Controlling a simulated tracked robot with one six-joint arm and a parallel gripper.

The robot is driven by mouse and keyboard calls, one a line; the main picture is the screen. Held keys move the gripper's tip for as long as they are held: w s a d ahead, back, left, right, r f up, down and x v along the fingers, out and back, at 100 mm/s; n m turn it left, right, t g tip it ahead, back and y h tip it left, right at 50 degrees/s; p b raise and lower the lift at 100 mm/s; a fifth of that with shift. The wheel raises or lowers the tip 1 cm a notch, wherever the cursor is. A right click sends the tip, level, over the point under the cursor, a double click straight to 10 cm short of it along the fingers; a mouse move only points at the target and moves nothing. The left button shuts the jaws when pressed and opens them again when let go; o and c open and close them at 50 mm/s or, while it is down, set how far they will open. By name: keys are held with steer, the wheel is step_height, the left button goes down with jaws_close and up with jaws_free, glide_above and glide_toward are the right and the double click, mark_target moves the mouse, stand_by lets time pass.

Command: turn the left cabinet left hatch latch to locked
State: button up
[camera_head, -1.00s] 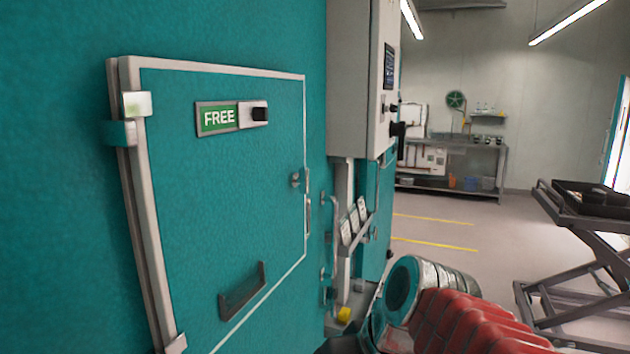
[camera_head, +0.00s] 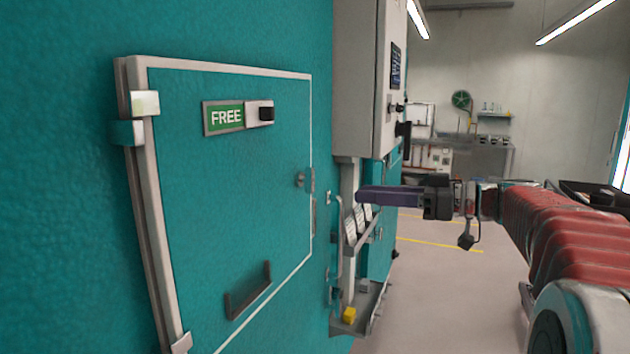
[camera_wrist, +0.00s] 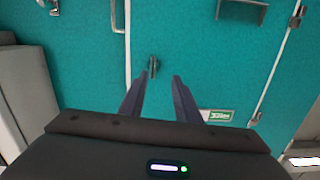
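The hatch (camera_head: 225,170) is a teal door with a pale frame on the teal cabinet wall, at the left in the head view; it looks shut. Its small grey latch (camera_head: 306,180) sits at the hatch's right edge. The latch also shows in the wrist view (camera_wrist: 153,66), beyond and roughly between the fingertips. A green FREE label (camera_head: 224,117) with a dark knob sits high on the hatch. My gripper (camera_head: 362,195) is to the right of the latch, apart from it. In the wrist view its two fingers (camera_wrist: 158,79) are spread with nothing between them.
A dark pull handle (camera_head: 248,290) sticks out low on the hatch. A grey control box (camera_head: 365,85) juts from the wall behind. A bracket with several pale cards (camera_head: 358,228) stands beyond my gripper. The floor at right is open.

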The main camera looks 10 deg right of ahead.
mark_target(314, 179)
steer(key=shift+w+d+r+n+y, duration=0.1)
steer(key=shift+d+r+n+y, duration=0.1)
steer(key=shift+d+r, duration=0.25)
steer(key=shift+w+d+r+n+y, duration=0.1)
steer(key=shift+d+r+n, duration=0.1)
steer(key=shift+d, duration=0.3)
steer(key=x, duration=1.4)
steer(key=shift+w+d, duration=0.1)
steer(key=shift+r, duration=0.1)
steer(key=shift+c, duration=0.3)
jaws_close()
